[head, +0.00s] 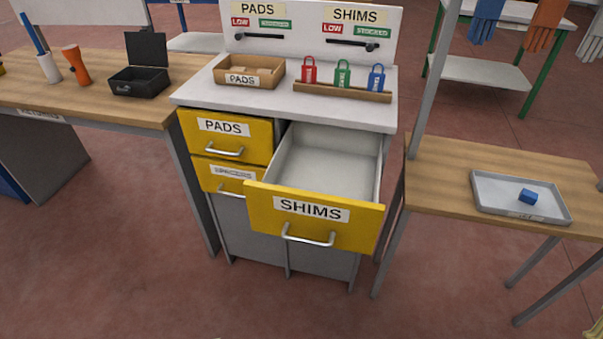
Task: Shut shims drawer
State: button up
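The shims drawer (262,208) is pulled far out of the white cabinet (185,94). Its yellow front carries a SHIMS label and a silver bar handle (308,238). The visible inside of the drawer looks empty. The pads drawer (200,140) and another yellow drawer (208,180) below it, on the left, are shut. The lower one is partly hidden by the shims drawer front. My gripper is not in the head view.
A wooden bench (100,95) stands left of the cabinet. The floor before the drawer is clear. A cardboard PADS box (277,72) and padlocks sit on top.

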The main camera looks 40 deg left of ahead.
aim_at(319, 187)
jog(key=k, duration=0.6)
jog(key=u, duration=0.85)
jog(key=i, duration=1.05)
jog(key=u, duration=0.2)
jog(key=k, duration=1.5)
jog(key=z, duration=0.2)
